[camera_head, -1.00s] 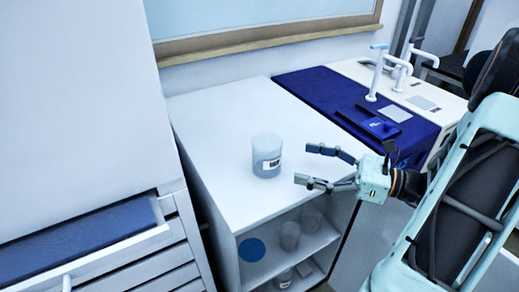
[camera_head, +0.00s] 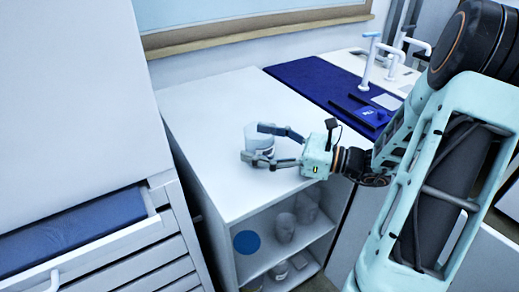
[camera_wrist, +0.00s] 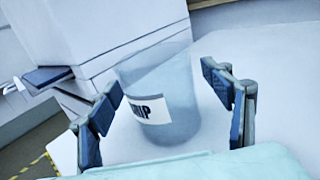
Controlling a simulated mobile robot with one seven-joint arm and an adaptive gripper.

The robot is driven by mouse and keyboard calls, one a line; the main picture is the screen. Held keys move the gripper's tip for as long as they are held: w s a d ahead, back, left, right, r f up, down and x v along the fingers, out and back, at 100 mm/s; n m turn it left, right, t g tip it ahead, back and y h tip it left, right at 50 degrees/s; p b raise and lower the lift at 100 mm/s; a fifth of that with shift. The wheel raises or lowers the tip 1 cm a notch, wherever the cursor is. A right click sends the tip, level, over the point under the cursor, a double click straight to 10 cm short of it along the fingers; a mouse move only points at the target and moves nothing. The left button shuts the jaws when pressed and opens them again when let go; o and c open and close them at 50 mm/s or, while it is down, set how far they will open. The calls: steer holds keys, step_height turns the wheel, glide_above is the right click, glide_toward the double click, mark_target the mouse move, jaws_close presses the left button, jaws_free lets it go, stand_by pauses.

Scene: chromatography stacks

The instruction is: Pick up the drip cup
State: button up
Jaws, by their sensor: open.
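The drip cup (camera_head: 262,138) is a translucent, pale grey-blue cup standing upright on the white cabinet top. In the wrist view the cup (camera_wrist: 181,88) bears a white label with dark letters, of which "IP" reads clearly. My gripper (camera_head: 252,145) is open, its two fingers reaching toward the cup from the right. In the wrist view the fingers (camera_wrist: 164,92) stand on either side of the cup, with a visible gap on the right. The front finger hides the cup's lower part in the head view. I cannot tell whether either finger touches it.
A blue mat (camera_head: 318,84) with dark flat items lies at the back right, near white taps (camera_head: 369,62). An open drawer (camera_head: 75,225) juts out at left. The cabinet top around the cup is clear.

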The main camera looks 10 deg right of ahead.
steer(key=shift+c, duration=0.3)
steer(key=c, duration=1.2)
steer(key=shift+r, duration=0.1)
